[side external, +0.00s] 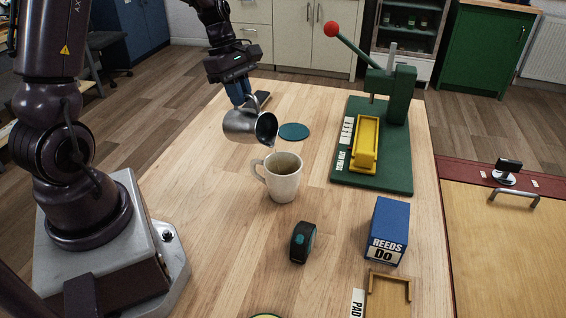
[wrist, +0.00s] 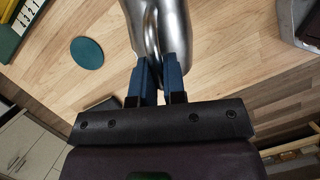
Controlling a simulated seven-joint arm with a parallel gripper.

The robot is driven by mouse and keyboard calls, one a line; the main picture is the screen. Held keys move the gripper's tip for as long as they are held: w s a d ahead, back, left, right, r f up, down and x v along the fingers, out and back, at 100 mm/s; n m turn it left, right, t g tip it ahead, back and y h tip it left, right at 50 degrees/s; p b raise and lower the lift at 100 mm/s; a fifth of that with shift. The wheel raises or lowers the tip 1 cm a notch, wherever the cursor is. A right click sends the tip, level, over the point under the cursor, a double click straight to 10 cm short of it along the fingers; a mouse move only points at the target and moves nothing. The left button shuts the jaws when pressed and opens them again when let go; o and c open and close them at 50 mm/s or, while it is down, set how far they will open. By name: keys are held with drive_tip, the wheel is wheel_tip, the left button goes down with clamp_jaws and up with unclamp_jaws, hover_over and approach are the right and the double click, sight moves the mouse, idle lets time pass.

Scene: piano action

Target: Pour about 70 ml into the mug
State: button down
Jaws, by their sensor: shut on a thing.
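A white mug (side external: 284,182) stands upright on the wooden table, its handle to the left. A steel pitcher (side external: 243,127) is tilted above and slightly to the left of the mug, its dark open mouth facing down toward the mug. A thin pale streak shows at the lip, and I cannot clearly tell how much is flowing. Some liquid seems to show inside the mug, its level unclear. My gripper (side external: 240,95) is shut on the pitcher's handle. In the wrist view my blue fingers (wrist: 160,80) close on the handle of the pitcher (wrist: 172,25); the mug is hidden there.
A teal coaster (side external: 294,131) lies behind the mug. A green press (side external: 385,140) with a yellow tray (side external: 365,145) stands at the right. A dark watch-like device (side external: 303,242), a blue reeds box (side external: 388,231) and a wooden tray (side external: 388,294) are in front. Table left of the mug is clear.

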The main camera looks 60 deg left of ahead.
sight(231, 111)
drive_tip(key=shift+w+d+r, duration=0.1)
drive_tip(key=shift+d, duration=0.1)
drive_tip(key=shift+w+d+r+y, duration=0.25)
drive_tip(key=shift+d+y, duration=0.15)
drive_tip(key=shift+d, duration=0.2)
drive_tip(key=shift+w+d+r+g+y, duration=0.15)
drive_tip(key=shift+d+r+g+y, duration=0.15)
drive_tip(key=shift+d+y, duration=0.15)
drive_tip(key=a+f+h, duration=0.1)
drive_tip(key=s+a+f+h, duration=0.1)
drive_tip(key=a+f+t+h, duration=0.1)
drive_tip(key=a, duration=0.1)
drive_tip(key=shift+s+h, duration=0.25)
drive_tip(key=shift+s, duration=0.1)
drive_tip(key=shift+s+a+f+t+h, duration=0.2)
drive_tip(key=shift+a+f+t+h, duration=0.3)
drive_tip(key=shift+a+f+h, duration=0.25)
drive_tip(key=shift+s+a+f+t+h, duration=0.1)
drive_tip(key=shift+a+f+t+h, duration=0.1)
drive_tip(key=shift+f+h, duration=0.25)
drive_tip(key=shift+s+a+f+t+h, duration=0.1)
drive_tip(key=shift+f+t+h, duration=0.15)
drive_tip(key=shift+f, duration=0.2)
idle(0.7)
